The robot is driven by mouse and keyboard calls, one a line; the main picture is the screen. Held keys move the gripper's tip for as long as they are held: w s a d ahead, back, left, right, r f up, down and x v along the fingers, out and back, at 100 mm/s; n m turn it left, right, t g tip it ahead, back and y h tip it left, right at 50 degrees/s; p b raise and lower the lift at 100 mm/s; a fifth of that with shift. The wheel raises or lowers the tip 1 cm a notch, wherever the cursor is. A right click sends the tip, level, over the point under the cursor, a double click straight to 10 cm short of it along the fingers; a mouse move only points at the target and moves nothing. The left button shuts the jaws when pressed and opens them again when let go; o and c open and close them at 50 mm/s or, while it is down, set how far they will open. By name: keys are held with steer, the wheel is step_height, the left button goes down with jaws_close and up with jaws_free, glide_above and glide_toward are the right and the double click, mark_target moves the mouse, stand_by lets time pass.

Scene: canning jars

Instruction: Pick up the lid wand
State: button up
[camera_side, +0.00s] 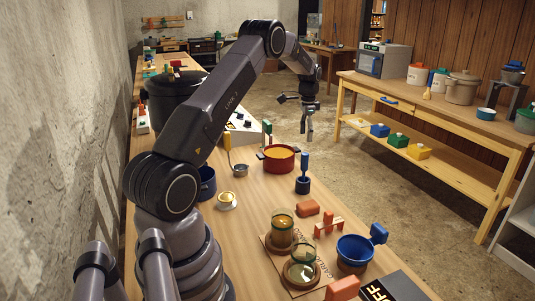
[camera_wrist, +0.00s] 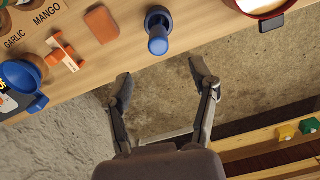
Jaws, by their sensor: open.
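The lid wand (camera_side: 304,165) appears to be the blue-handled piece upright in a dark round base near the table's right edge; I cannot tell its lower end. In the wrist view, the blue handle (camera_wrist: 158,40) is seen from above, beyond the fingertips. My gripper (camera_side: 309,128) hangs past the table edge, over the floor, higher and farther back than the wand. In the wrist view my gripper (camera_wrist: 161,80) has its two fingers spread wide with nothing between them.
A red pot (camera_side: 279,160) stands just behind the wand. In front are an orange block (camera_side: 307,208), an orange rack-like piece (camera_side: 329,226), jars (camera_side: 282,232) and a blue funnel (camera_side: 354,250). A wooden bench (camera_side: 430,108) stands across the open floor.

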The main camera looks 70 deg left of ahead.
mark_target(305, 161)
step_height(305, 161, down, 11)
steer(key=shift+d+r, duration=0.1)
steer(key=shift+r, duration=0.05)
jaws_close()
stand_by(0.6)
